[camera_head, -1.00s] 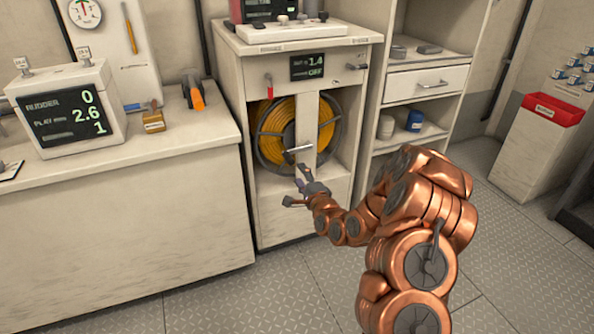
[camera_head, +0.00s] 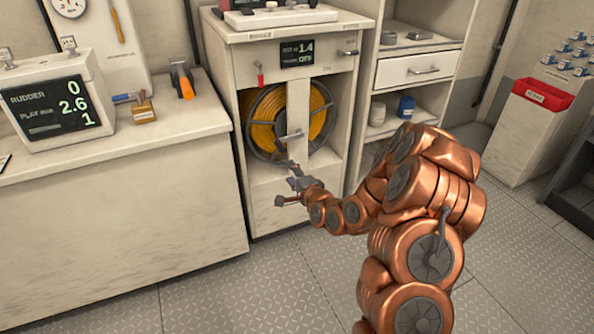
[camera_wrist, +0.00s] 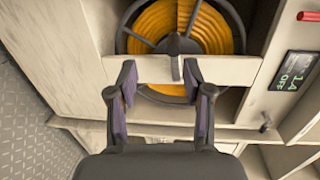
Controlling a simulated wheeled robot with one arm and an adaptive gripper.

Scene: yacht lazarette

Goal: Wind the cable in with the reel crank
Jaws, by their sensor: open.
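The cable reel (camera_head: 262,122), wound with yellow cable, sits in the open bay of a cream cabinet behind an upright post (camera_head: 296,110). The crank (camera_head: 289,136) stands out in front of the post, its short grey grip pointing out of the bay. My gripper (camera_head: 285,184) is open and empty, just below and in front of the crank. In the wrist view the reel (camera_wrist: 170,24) is at the top. The dark crank grip (camera_wrist: 176,62) shows between the two fingertips, nearer the right one; neither finger visibly touches it.
A display (camera_head: 297,53) above the reel reads 1.4 and OFF. A small red lever (camera_head: 261,76) is left of it. A workbench (camera_head: 110,160) stands left and shelves (camera_head: 405,120) right. The floor in front is clear.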

